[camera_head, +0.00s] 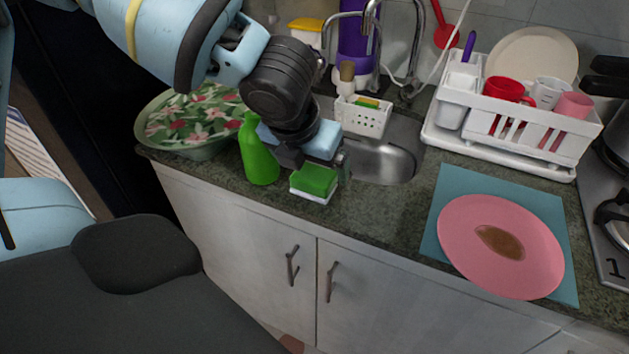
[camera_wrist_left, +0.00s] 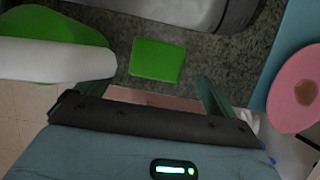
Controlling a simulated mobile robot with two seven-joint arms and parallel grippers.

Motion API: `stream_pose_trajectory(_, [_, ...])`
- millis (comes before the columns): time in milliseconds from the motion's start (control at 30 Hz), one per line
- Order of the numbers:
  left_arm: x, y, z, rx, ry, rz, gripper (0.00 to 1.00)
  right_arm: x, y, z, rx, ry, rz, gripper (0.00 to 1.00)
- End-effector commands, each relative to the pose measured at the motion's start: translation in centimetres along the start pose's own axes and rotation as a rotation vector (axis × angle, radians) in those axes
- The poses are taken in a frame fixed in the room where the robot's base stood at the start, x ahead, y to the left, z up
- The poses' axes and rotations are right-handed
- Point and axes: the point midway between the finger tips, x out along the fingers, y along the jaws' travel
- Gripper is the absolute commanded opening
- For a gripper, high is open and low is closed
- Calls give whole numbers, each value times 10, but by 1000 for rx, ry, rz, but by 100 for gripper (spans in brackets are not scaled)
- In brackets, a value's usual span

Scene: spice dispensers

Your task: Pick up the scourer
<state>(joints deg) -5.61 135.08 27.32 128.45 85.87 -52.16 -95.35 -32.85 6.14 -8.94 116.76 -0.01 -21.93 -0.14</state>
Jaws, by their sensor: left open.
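The scourer (camera_head: 314,181) is a green block with a white underside. It sits on the counter near its front edge, just in front of the sink. In the left wrist view its green top (camera_wrist_left: 156,61) lies ahead of the jaws, roughly in line with the gap between them. My left gripper (camera_head: 316,163) is open and empty, close above and behind the scourer in the head view. Its right finger shows best in the wrist view; the other is partly hidden. I cannot tell the exact height gap. My right gripper is not in view.
A green bottle (camera_head: 257,152) stands close to the left of the gripper. A floral bowl (camera_head: 192,118) is further left. A white caddy (camera_head: 362,117) stands at the sink (camera_head: 387,160). A dish rack (camera_head: 545,163) and a pink plate (camera_head: 465,255) are to the right. Counter between scourer and plate is clear.

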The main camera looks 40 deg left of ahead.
Motion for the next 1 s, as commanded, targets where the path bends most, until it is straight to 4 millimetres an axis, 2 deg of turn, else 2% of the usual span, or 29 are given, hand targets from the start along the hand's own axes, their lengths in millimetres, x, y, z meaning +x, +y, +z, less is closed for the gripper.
stream_pose_trajectory(300, [43,5,2,-1,4,1,94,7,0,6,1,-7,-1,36])
stream_pose_trajectory(433, [50,5,2,-1,2,0,94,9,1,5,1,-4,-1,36])
stream_pose_trajectory(667, [50,4,3,0,0,-1,94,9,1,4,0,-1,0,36])
stream_pose_trajectory(1000, [49,4,3,0,1,-1,49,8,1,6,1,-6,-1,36])
